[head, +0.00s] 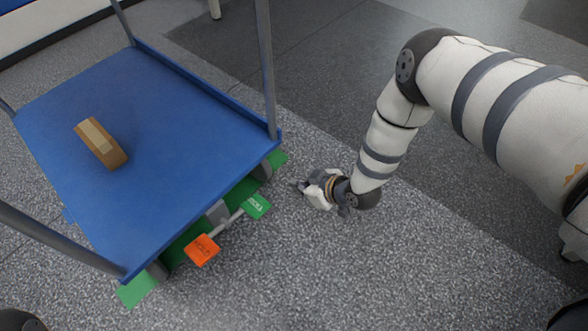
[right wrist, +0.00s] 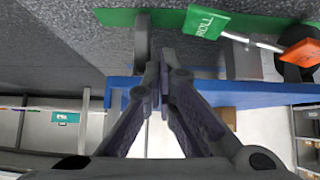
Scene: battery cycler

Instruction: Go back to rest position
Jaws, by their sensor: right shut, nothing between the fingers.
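My right arm (head: 475,85) reaches in from the right in the head view and bends downward. My right gripper (head: 301,186) is at its lower end, just right of the blue cart's near corner and apart from it in the picture. In the right wrist view the right gripper's fingers (right wrist: 160,84) are together with nothing between them. The cart's blue edge (right wrist: 250,93) and pedals show beyond them. My left gripper is not in view.
The blue cart (head: 180,110) stands at left with grey posts and a cardboard box (head: 101,143) on it. A green pedal (head: 256,206) and an orange pedal (head: 202,249) stick out low on its near side. Grey floor (head: 330,275) right of the cart is clear.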

